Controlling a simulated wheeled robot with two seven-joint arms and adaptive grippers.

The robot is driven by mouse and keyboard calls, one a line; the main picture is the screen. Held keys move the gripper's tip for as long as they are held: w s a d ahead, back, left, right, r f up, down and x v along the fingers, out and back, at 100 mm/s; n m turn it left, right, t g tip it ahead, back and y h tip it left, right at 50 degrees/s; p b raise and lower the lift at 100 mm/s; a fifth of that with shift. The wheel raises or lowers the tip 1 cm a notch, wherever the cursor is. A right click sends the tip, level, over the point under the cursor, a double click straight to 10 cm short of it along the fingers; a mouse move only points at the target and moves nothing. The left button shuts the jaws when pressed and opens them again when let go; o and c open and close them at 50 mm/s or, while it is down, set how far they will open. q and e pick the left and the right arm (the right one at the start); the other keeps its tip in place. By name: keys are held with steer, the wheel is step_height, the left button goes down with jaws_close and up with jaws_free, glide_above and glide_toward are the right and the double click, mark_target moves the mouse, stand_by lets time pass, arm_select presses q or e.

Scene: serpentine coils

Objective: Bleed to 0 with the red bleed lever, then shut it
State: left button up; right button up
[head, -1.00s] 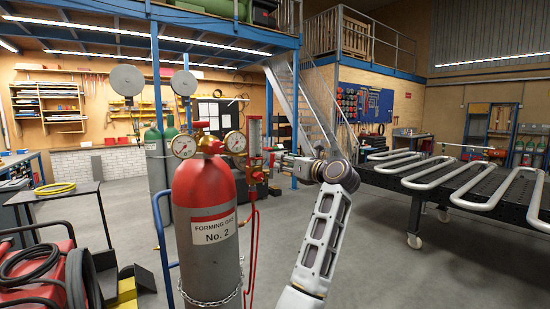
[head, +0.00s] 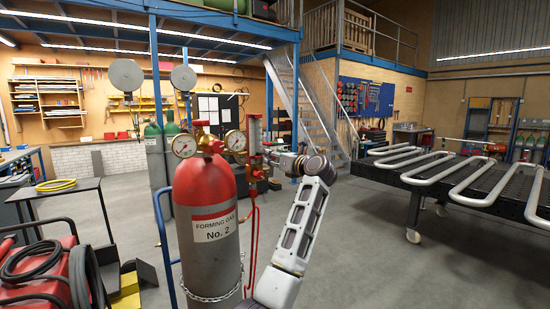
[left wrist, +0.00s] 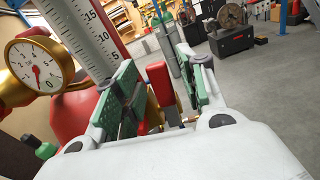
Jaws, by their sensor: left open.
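The red gas cylinder (head: 203,195), labelled Forming Gas No. 2, stands upright with a brass regulator and two round gauges, the left one (head: 184,145) and the right one (head: 235,141). A clear flow tube with a scale (head: 254,131) stands right of the gauges; its scale also shows in the left wrist view (left wrist: 84,30). My left gripper (head: 271,156) is beside the tube's lower part. In the left wrist view, its green-padded fingers (left wrist: 165,88) are open, with a red lever-like part (left wrist: 159,84) between them, apparently ungripped. In the head view this part is not clear. My right gripper is not in view.
A chain (head: 212,298) circles the cylinder, and a red hose (head: 252,235) hangs at its right. A black table with serpentine coils (head: 475,185) stands at the right. A cart with a yellow hose (head: 56,185) is at the left. Open floor lies between.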

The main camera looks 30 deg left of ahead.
arm_select(q)
steer(key=shift+c, duration=0.3)
jaws_close()
